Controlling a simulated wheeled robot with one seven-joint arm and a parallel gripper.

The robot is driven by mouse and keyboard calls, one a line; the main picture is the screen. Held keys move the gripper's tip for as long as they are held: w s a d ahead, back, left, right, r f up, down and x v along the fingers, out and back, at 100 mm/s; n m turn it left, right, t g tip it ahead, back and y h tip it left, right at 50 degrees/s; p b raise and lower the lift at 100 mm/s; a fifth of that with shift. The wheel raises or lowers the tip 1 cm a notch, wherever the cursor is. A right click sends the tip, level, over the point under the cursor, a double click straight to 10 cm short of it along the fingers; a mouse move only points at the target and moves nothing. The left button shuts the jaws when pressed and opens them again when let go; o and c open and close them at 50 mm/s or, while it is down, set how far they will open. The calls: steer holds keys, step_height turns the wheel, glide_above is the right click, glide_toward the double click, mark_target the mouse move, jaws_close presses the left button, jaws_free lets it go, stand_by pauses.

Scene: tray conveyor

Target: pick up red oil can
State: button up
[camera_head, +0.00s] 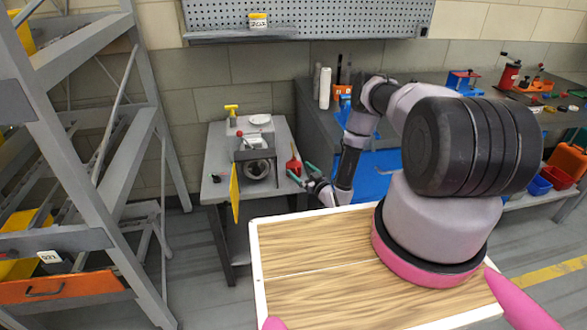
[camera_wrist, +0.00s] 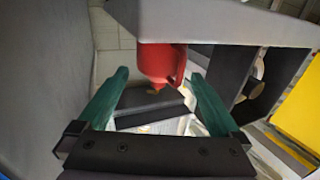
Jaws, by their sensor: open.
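The red oil can (camera_head: 293,166) stands at the right edge of a small grey table, beside a dark machine, in the head view. In the wrist view the red can (camera_wrist: 160,58) appears upside down, with its body and handle between and just beyond my fingertips. My gripper (camera_head: 301,172) is at the table's right edge, close to the can. In the wrist view my gripper (camera_wrist: 160,77) has its two green fingers spread wide, with gaps to both sides of the can. The can's top is partly hard to make out.
The small grey table (camera_head: 218,152) also holds a dark-framed machine (camera_head: 257,168) and a white dish (camera_head: 260,120). A yellow panel (camera_head: 235,193) hangs at its front. A dark workbench (camera_head: 312,115) stands right of the can. A metal rack (camera_head: 92,70) is at the left.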

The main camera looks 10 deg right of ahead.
mark_target(298, 168)
steer(key=x, duration=0.4)
steer(key=shift+w+a, duration=0.15)
steer(key=shift+w, duration=0.25)
steer(key=c, duration=1.4)
